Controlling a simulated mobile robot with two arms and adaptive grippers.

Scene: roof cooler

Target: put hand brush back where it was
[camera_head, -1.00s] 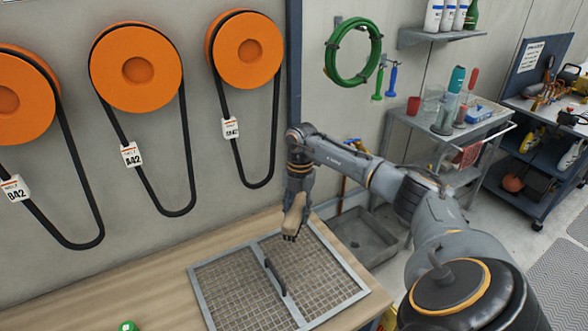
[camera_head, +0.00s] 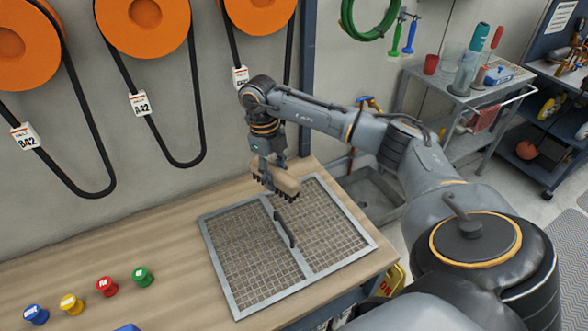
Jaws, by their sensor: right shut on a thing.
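The hand brush (camera_head: 284,182) has a tan wooden body and dark bristles. My right gripper (camera_head: 272,172) is shut on it and holds it over the back edge of the framed mesh panel (camera_head: 236,266). The gripper points down. The bristles face down and toward the front left. I cannot tell whether the brush touches the panel or the bench. My left gripper is not in view.
The wooden bench (camera_head: 172,262) holds the mesh panel, which has a dark handle (camera_head: 284,229). Several colored knobs, one green (camera_head: 143,276), stand at the front left. Belts hang from orange pulleys (camera_head: 145,22) behind. A grey sink (camera_head: 372,192) lies right of the bench.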

